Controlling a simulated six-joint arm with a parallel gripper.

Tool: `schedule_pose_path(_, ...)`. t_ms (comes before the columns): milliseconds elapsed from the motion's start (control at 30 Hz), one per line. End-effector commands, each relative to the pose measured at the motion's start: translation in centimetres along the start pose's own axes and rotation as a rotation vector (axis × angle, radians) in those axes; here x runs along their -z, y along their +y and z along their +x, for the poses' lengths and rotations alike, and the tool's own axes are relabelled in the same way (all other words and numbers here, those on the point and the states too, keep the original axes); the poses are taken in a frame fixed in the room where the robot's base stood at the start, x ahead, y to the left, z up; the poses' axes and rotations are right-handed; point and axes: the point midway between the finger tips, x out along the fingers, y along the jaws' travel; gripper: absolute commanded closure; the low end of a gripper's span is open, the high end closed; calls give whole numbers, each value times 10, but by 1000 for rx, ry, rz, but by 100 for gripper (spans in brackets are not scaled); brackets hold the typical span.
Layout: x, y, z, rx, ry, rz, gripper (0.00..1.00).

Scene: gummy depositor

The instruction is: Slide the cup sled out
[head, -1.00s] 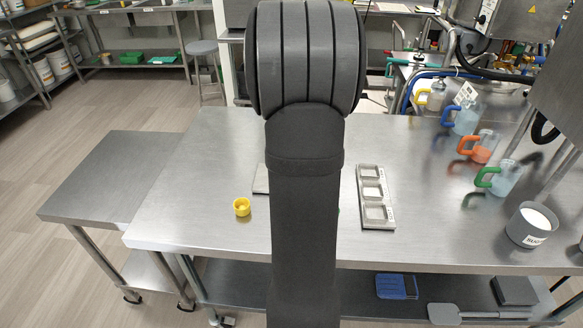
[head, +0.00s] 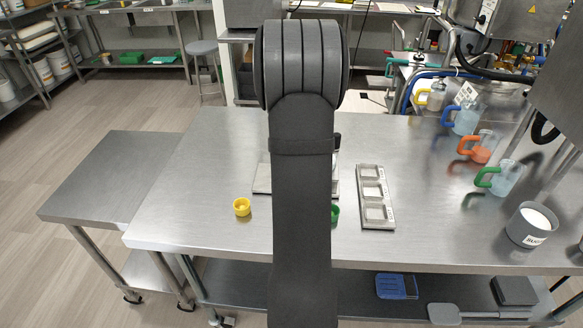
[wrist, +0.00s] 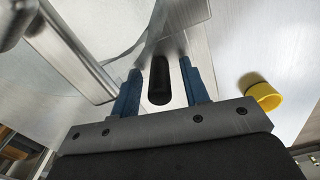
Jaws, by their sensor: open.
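In the wrist view my gripper (wrist: 162,97) is open, with its two blue fingers apart. A black rounded handle (wrist: 159,82) shows between the fingers, with a gap on each side; I cannot tell whether it is level with the fingertips. It appears to sit on a light metal strip, likely part of the cup sled. In the head view a grey metal plate (head: 262,178), possibly the sled, is partly hidden behind my arm. My gripper is hidden there.
A yellow cup (head: 242,207) stands left of my arm and shows right of the fingers in the wrist view (wrist: 264,96). A green cup (head: 335,213) is partly hidden. A three-pocket tray (head: 374,196) lies to the right. A metal post (wrist: 70,50) stands close left.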

Motion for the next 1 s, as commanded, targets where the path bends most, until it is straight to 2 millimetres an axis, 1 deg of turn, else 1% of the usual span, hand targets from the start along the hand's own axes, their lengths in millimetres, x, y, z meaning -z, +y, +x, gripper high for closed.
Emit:
schedule_pose_path(133, 0, 0, 0, 0, 0, 0, 58)
schedule_pose_path(167, 0, 0, 0, 0, 0, 0, 62)
schedule_pose_path(300, 0, 0, 0, 0, 0, 0, 90)
schedule_pose_path(367, 0, 0, 0, 0, 0, 0, 100)
schedule_pose_path(533, 1, 0, 0, 0, 0, 0, 100)
schedule_pose_path(633, 10, -1, 0, 0, 0, -2, 100)
schedule_pose_path(767, 38, -6, 0, 1, 0, -6, 100)
schedule_pose_path(900, 72, -11, 0, -1, 0, -6, 100)
schedule_pose_path(1000, 91, -14, -1, -1, 0, -4, 100)
